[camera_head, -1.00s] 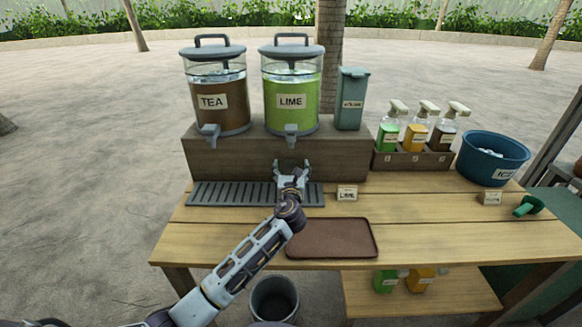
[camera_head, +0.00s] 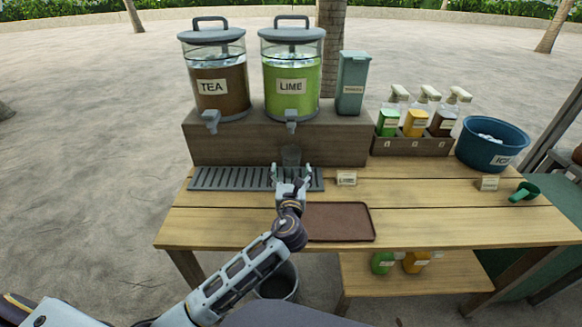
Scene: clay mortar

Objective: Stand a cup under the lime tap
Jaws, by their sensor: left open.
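The lime dispenser (camera_head: 291,80) is a clear jar of green drink on the wooden riser, its grey tap (camera_head: 291,126) at the front. A small grey see-through cup (camera_head: 290,156) stands upright below this tap, at the back of the slotted drip tray (camera_head: 225,178). Its lower part is hidden by my left gripper (camera_head: 291,170). That gripper is open in front of the cup, fingers pointing towards it. Whether a finger touches the cup, I cannot tell. My right gripper is not in view.
The tea dispenser (camera_head: 214,82) stands left of the lime one. A brown tray (camera_head: 340,222) lies right of my left arm. A small label card (camera_head: 346,178) stands right of the drip tray. Spray bottles (camera_head: 416,122) and a blue ice tub (camera_head: 491,144) are at the right.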

